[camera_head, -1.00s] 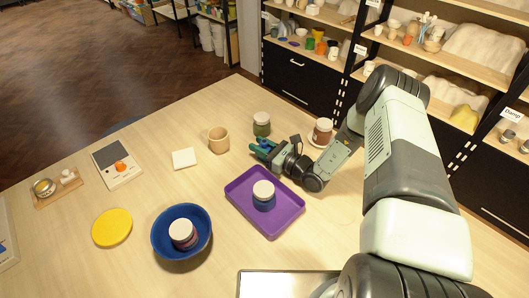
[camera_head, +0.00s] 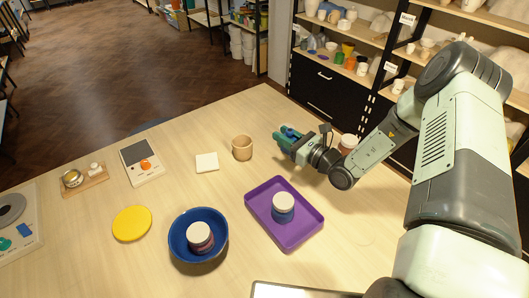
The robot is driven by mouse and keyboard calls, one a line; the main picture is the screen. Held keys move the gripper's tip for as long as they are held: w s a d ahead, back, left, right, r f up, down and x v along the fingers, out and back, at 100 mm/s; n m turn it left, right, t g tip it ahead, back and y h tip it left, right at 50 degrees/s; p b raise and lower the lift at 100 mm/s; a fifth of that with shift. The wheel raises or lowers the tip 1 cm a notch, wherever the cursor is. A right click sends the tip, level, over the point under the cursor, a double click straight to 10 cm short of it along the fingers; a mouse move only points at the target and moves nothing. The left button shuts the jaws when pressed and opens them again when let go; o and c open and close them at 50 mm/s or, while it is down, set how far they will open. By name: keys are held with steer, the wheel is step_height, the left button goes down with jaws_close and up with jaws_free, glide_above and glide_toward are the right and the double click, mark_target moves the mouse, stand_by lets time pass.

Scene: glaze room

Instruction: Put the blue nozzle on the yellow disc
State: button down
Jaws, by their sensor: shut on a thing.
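My gripper (camera_head: 283,137) is above the far right part of the table, right of the tan cup. It is shut on a small blue piece (camera_head: 291,131), which looks like the blue nozzle. The fingers hide part of it, so its full shape cannot be made out. The yellow disc (camera_head: 132,223) lies flat on the table at the left, with nothing on it. My gripper is well away from the disc, beyond the blue bowl and the purple tray.
A blue bowl (camera_head: 175,245) with a lidded jar (camera_head: 200,236) stands right of the disc. A purple tray (camera_head: 307,228) holds another jar (camera_head: 283,206). A tan cup (camera_head: 242,150), a white tile (camera_head: 207,162) and a scale (camera_head: 137,171) stand farther back. Another jar (camera_head: 348,141) is partly behind my arm.

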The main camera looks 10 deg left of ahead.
steer(key=shift+r, duration=0.5)
steer(key=shift+a, duration=0.3)
steer(key=s+a+n+g+y, duration=0.1)
steer(key=s+a+n+g, duration=0.1)
steer(key=a, duration=0.4)
steer(key=s+a+n+g+y, duration=0.1)
steer(key=s+a+g+y, duration=0.15)
steer(key=a, duration=0.45)
steer(key=n+g+h, duration=0.2)
steer(key=n+g, duration=0.7)
steer(key=g, duration=0.4)
glide_above(136, 218)
step_height(136, 218, down, 3)
steer(key=shift+f, duration=2.1)
